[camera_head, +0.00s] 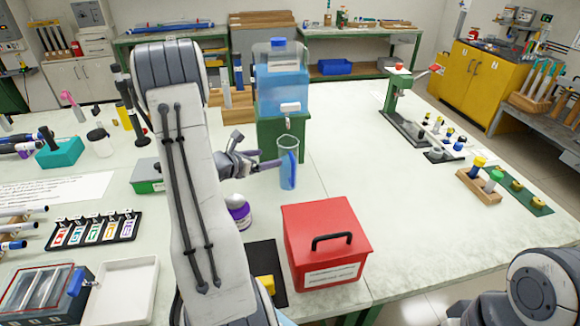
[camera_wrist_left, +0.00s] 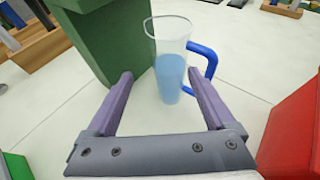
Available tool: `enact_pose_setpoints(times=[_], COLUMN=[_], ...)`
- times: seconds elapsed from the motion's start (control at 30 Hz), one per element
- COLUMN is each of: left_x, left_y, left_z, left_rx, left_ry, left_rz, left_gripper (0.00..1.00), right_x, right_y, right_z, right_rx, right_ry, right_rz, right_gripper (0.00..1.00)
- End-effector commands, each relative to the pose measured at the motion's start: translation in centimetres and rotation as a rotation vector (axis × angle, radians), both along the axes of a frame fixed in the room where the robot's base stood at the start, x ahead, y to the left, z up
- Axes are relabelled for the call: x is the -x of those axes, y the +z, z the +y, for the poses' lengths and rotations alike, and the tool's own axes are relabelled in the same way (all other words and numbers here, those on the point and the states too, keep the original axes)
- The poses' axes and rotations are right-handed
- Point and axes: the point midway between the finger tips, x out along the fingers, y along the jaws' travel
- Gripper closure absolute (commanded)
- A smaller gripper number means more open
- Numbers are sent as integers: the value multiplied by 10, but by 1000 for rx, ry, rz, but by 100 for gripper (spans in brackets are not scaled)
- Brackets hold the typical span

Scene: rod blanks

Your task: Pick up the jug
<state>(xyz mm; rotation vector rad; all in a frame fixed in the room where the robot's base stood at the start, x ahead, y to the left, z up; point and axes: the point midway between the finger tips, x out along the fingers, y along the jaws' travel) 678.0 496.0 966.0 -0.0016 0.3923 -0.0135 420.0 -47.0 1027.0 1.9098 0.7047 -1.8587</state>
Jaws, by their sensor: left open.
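The jug (camera_head: 287,168) is a clear, slightly tapered vessel with blue liquid and a blue handle. It stands upright on the pale worktop in front of the green stand. In the left wrist view the jug (camera_wrist_left: 170,62) is just beyond the fingertips, its handle to the right. My left gripper (camera_head: 280,163) is open, its purple fingers pointing at the jug. In the left wrist view the gripper (camera_wrist_left: 160,80) has its fingers apart with nothing held, and the jug's lower body shows between the tips. I cannot tell whether a finger touches it. My right gripper is not visible.
A water dispenser (camera_head: 282,85) sits on a green stand (camera_head: 267,135) behind the jug. A red box (camera_head: 327,245) with a black handle stands in front. A purple-banded container (camera_head: 238,212) is left of the box. Worktop right of the jug is clear.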

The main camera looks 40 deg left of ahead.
Motion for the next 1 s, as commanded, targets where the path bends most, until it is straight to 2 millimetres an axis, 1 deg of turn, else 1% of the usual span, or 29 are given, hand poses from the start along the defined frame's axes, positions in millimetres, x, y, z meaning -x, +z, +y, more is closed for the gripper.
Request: enact_pose_setpoints(times=[0.03, 0.13, 0.3, 0.4, 0.57, 0.73, 0.83, 1.0], left_x=[-8, -27, -55, -66, -75, -98, -110, -118], left_y=[-3, -8, -18, -23, -26, -32, -38, -43], left_z=[-6, -13, -16, -16, -16, -18, -17, -17], left_rx=[0, 1, -1, -2, -3, -2, -3, -3], left_ry=[-12, -23, -26, -27, -25, -26, -23, -22], left_rz=[0, 1, 2, 1, 1, 3, 1, 1], left_gripper=[12, 12, 12, 12, 12, 12, 12, 12], right_x=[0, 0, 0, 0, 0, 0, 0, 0], right_y=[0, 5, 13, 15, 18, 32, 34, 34], right_z=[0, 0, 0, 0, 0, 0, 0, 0], right_rx=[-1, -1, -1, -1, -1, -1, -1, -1], right_ry=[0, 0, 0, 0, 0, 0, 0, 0], right_rz=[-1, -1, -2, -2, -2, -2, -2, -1], right_gripper=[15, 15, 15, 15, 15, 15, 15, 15])
